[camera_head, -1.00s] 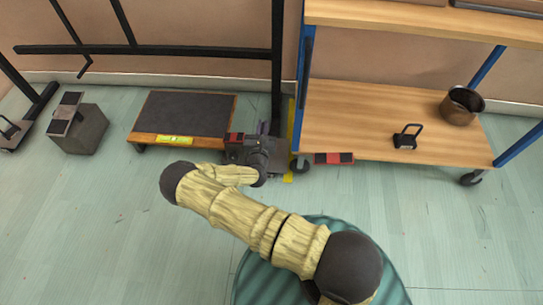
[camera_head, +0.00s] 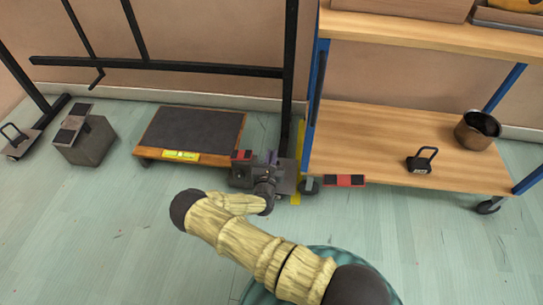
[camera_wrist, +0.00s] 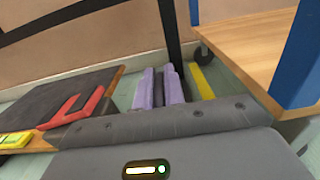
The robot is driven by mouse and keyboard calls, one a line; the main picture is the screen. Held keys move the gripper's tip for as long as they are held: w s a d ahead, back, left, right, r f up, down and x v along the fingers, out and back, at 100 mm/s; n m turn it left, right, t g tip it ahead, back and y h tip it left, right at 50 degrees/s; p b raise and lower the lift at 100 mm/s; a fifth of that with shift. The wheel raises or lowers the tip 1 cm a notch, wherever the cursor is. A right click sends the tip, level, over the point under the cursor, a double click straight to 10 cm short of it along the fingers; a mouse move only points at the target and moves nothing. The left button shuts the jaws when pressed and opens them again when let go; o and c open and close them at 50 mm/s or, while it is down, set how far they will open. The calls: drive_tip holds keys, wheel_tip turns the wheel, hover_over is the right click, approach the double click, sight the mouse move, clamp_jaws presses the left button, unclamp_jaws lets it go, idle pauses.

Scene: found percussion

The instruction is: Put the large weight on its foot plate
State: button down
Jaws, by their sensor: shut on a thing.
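My gripper (camera_head: 272,159) is low near the floor, at the base of the rack's right black upright (camera_head: 288,90). In the wrist view its two purple fingers (camera_wrist: 165,90) are shut on a dark grey thing between them, of which only a narrow strip shows. I take this to be the large weight; its body is hidden by the gripper. The right foot plate is mostly hidden too, so I cannot tell whether the held thing touches it. At the far left, a black weight with a loop handle (camera_head: 14,137) stands on the rack's left foot plate (camera_head: 22,150).
A low dark-topped platform (camera_head: 192,132) stands left of my gripper. A grey block (camera_head: 90,148) is further left. A wooden shelf trolley (camera_head: 380,150) on the right carries a black weight (camera_head: 421,161) and a pot (camera_head: 477,131). A red-and-black piece (camera_head: 345,180) lies beside its wheel.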

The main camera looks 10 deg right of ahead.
drive_tip(key=shift+r, duration=0.2)
wheel_tip(320, 180, down, 4)
drive_tip(key=b, duration=0.3)
drive_tip(key=shift+r, duration=0.1)
drive_tip(key=c, duration=1.9)
unclamp_jaws()
drive_tip(key=shift+f, duration=0.25)
drive_tip(key=o, duration=0.4)
drive_tip(key=shift+r, duration=0.1)
